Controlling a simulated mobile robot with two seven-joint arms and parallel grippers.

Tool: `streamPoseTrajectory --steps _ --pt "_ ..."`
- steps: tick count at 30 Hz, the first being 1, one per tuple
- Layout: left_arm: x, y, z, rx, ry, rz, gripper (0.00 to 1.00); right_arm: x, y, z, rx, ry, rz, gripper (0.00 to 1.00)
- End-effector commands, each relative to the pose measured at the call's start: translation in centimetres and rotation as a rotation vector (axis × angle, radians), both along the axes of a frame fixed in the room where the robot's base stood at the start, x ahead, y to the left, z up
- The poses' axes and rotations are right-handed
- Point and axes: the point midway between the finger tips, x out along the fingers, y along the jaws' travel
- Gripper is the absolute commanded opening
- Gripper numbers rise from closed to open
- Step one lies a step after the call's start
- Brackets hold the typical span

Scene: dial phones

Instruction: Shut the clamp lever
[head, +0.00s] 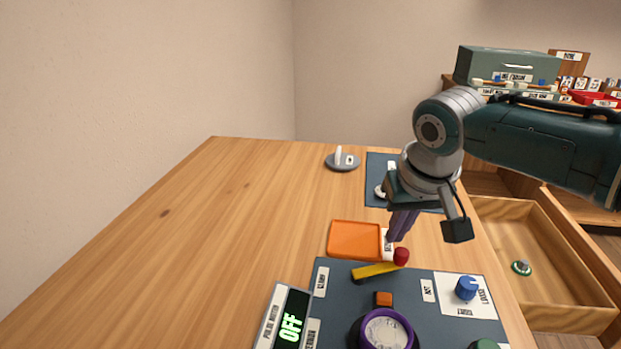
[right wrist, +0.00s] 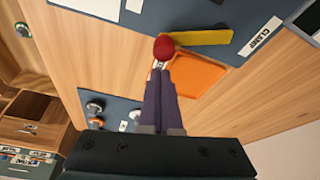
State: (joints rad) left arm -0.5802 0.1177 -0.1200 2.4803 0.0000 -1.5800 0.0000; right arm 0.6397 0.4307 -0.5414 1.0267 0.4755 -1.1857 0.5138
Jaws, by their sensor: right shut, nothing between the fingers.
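The clamp lever is a yellow bar (head: 373,272) with a red knob (head: 401,256) at its right end, lying over the blue-grey panel (head: 345,300) near its far edge. In the right wrist view the yellow bar (right wrist: 205,38) lies beside the CLAMP label (right wrist: 260,36), and the red knob (right wrist: 163,47) is just beyond my fingertips. My right gripper (head: 398,238) points down, with its purple fingers shut and empty, just behind the knob. It also shows in the right wrist view (right wrist: 159,74). I cannot tell whether the fingertips touch the knob. My left gripper is not in view.
An orange tray (head: 354,240) lies close behind the lever. The panel also holds a purple-rimmed dial (head: 386,331), a blue knob (head: 467,288) and an OFF display (head: 291,329). An open drawer (head: 570,310) is at the right. The table's left side is clear.

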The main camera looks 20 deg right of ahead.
Motion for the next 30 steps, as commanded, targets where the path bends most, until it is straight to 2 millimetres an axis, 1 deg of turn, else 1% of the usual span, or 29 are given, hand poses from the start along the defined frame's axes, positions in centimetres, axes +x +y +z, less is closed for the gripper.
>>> streamPoseTrajectory --steps 1,6,17,24,30 --pt "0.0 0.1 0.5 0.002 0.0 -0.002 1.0 -0.5 0.0 0.2 -0.002 0.002 0.001 0.0" --pt "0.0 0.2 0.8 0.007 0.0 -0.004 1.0 -1.1 0.3 0.1 -0.001 0.001 0.002 0.0" --pt "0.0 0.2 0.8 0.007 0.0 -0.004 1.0 -1.2 0.3 0.0 -0.001 0.001 0.0 0.0" --pt "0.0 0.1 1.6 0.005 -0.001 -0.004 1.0 -1.5 0.3 0.2 0.001 0.001 -0.04 0.0" --pt "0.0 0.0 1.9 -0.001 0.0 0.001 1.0 -1.7 0.3 0.1 0.001 0.002 -0.068 0.0"
